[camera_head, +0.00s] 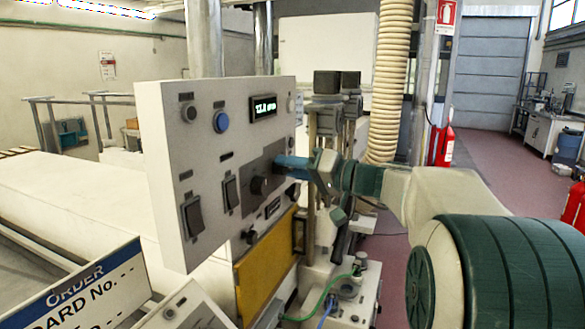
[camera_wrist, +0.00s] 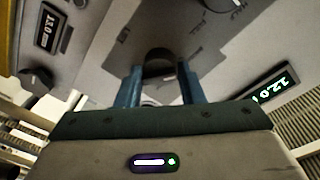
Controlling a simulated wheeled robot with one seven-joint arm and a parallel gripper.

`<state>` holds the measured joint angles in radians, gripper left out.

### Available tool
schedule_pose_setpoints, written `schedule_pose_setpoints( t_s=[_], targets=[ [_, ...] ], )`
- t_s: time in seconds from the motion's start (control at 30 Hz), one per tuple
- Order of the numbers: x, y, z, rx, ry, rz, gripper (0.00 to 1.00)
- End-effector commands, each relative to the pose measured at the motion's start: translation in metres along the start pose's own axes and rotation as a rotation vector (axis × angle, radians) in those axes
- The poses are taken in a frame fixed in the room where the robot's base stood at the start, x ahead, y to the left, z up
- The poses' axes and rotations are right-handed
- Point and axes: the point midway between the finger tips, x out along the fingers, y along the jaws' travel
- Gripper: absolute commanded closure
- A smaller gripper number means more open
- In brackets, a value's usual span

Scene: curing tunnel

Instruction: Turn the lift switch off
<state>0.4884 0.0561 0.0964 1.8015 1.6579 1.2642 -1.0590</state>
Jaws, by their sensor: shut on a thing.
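A pale control panel (camera_head: 172,150) stands at the centre left in the head view. A dark grey plate on it (camera_head: 250,205) carries a black rotary knob (camera_head: 259,185). My gripper (camera_wrist: 158,82) reaches the panel from the right, with its blue fingers on either side of a black knob (camera_wrist: 158,62) on the dark plate. It is shut on this knob. Two dark rocker switches (camera_head: 193,216) (camera_head: 230,193) are on the panel left of the plate. The labels are too small to read, so I cannot tell which control is named lift.
A lit display (camera_head: 263,107) and a blue button (camera_head: 221,122) are above the plate. Another display (camera_wrist: 47,28) and a dark knob (camera_wrist: 37,80) are beside it in the wrist view. A yellow panel (camera_head: 266,265) is below. An order board (camera_head: 75,290) stands front left.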

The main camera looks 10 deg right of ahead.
Motion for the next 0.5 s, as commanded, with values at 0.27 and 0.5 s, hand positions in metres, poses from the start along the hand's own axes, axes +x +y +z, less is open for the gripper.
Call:
schedule_pose_setpoints(
  t_s=[0.27, 0.5],
  targets=[
    [-0.0003, -0.0003, -0.0003, 0.085, -0.003, 0.005, 0.88],
    [0.0000, -0.0003, -0.0007, 0.268, -0.014, 0.016, 0.88]
  ],
)
